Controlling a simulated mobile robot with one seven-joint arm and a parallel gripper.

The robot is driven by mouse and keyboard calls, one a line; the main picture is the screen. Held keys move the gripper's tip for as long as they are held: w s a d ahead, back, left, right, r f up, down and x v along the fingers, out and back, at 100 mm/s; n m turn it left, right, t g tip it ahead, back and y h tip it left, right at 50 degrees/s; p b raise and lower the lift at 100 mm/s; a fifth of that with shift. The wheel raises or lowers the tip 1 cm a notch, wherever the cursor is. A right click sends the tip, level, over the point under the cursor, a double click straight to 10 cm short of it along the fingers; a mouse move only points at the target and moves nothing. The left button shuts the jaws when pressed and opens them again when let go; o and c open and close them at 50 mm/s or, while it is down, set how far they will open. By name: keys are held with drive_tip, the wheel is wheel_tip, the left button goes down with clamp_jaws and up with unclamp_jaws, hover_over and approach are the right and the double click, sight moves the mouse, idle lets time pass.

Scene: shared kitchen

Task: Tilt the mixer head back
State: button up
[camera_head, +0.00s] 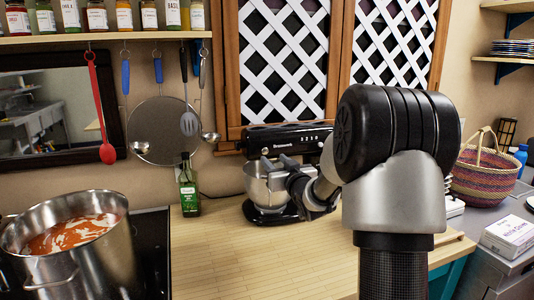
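The stand mixer, with its black head (270,139), stands on the wooden counter below the lattice cabinet doors. The head looks level above the silver bowl (258,190), and the black base (268,216) rests on the counter. My arm reaches in from the right, and my gripper (278,164) is in front of the mixer, just below the head and at the upper right of the bowl. The fingers are small and blend with the mixer, so I cannot tell their opening or whether they touch it. My arm hides the mixer's right side.
A green bottle (189,188) stands left of the mixer. A large pot of red soup (74,240) sits on the stove at the left. A woven basket (485,175) and a white box (508,236) are at the right. The front of the wooden counter (240,262) is clear.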

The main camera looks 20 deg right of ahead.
sight(266, 152)
drive_tip(key=w, duration=0.7)
drive_tip(key=shift+w+p, duration=0.25)
drive_tip(key=shift+p, duration=0.15)
clamp_jaws()
